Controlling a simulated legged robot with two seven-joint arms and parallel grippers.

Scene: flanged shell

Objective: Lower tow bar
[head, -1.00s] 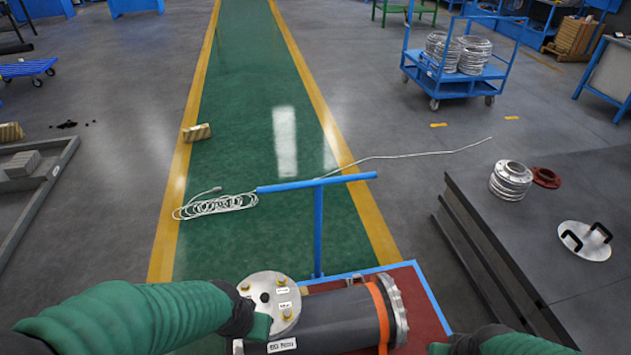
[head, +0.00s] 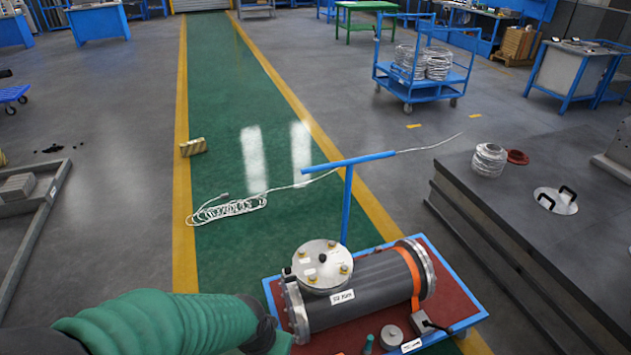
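The blue tow bar (head: 347,195) stands upright at the far end of a cart (head: 450,318) with a red top and blue rim. Its crosspiece is level and slopes slightly up to the right in the head view. A dark flanged shell (head: 365,288) with metal end flanges, an orange band and a bolted round cover (head: 322,265) lies on the cart. My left arm comes in from the lower left in a green sleeve. Its dark end (head: 268,330) is beside the shell's near left end, and I cannot make out its fingers. My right gripper is out of view.
A coiled white cable (head: 228,209) lies on the green lane beyond the cart, with its tail running right behind the tow bar. A small box (head: 193,147) sits at the lane's left edge. A dark platform (head: 530,215) stands to the right. The lane ahead is otherwise clear.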

